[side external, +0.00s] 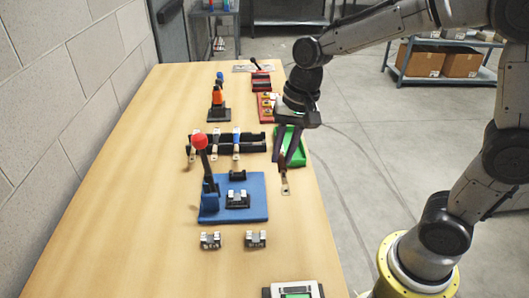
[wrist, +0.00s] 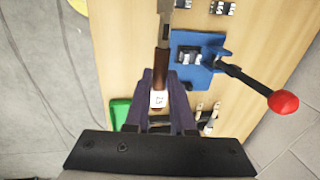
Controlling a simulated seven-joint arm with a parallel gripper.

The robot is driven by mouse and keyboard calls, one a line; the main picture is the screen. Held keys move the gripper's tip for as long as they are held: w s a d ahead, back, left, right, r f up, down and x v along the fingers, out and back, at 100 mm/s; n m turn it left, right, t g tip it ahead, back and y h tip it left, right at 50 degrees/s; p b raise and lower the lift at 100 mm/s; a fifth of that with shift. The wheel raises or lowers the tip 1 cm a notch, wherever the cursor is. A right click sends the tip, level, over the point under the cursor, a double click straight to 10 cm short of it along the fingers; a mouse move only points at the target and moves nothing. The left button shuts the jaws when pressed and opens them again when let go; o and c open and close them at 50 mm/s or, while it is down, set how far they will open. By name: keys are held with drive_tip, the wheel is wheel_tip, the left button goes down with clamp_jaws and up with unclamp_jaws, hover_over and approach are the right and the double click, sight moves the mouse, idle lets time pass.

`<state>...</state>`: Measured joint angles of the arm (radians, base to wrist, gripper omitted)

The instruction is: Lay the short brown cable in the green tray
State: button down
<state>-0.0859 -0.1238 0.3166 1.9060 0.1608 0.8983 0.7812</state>
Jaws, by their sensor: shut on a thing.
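The short brown cable (wrist: 161,66) has a metal end and a white tag marked with what looks like 25. My gripper (wrist: 160,86) is shut on it, near the tag. In the side view the cable (side external: 284,174) hangs below my gripper (side external: 281,158), its metal end pointing toward the camera. The green tray (side external: 298,155) is at the table's right edge, just beyond and partly behind my gripper's fingers. In the wrist view only a part of the green tray (wrist: 119,110) shows, left of the fingers. I cannot tell how high the cable is above the table.
A black rack (side external: 257,145) holding several similar pieces stands left of the tray. A blue plate (side external: 258,205) with a red-knobbed lever (side external: 201,143) is nearer the camera. Small metal blocks (side external: 256,239) lie in front. Red units (side external: 262,82) stand behind. The front-left table is clear.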

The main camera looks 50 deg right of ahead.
drive_tip(key=shift+s+d+r+n, duration=0.1)
drive_tip(key=shift+s+r+n, duration=0.35)
drive_tip(key=shift+r, duration=0.1)
drive_tip(key=shift+n, duration=0.55)
drive_tip(key=w, duration=0.1)
drive_tip(key=w+r, duration=0.1)
drive_tip(key=w, duration=0.2)
drive_tip(key=shift+d+r, duration=0.15)
drive_tip(key=shift+d, duration=0.2)
drive_tip(key=w+d+f, duration=0.1)
drive_tip(key=w+d, duration=0.6)
drive_tip(key=w, duration=0.1)
drive_tip(key=m, duration=0.2)
hover_over(287, 144)
wheel_tip(287, 144, down, 9)
drive_tip(key=shift+s+d+f, duration=0.15)
drive_tip(key=shift+d+f, duration=0.05)
drive_tip(key=shift+f, duration=1.5)
drive_tip(key=shift+s+d+f, duration=0.1)
drive_tip(key=shift+d+f, duration=0.05)
drive_tip(key=shift+f, duration=1.5)
drive_tip(key=shift+f, duration=0.55)
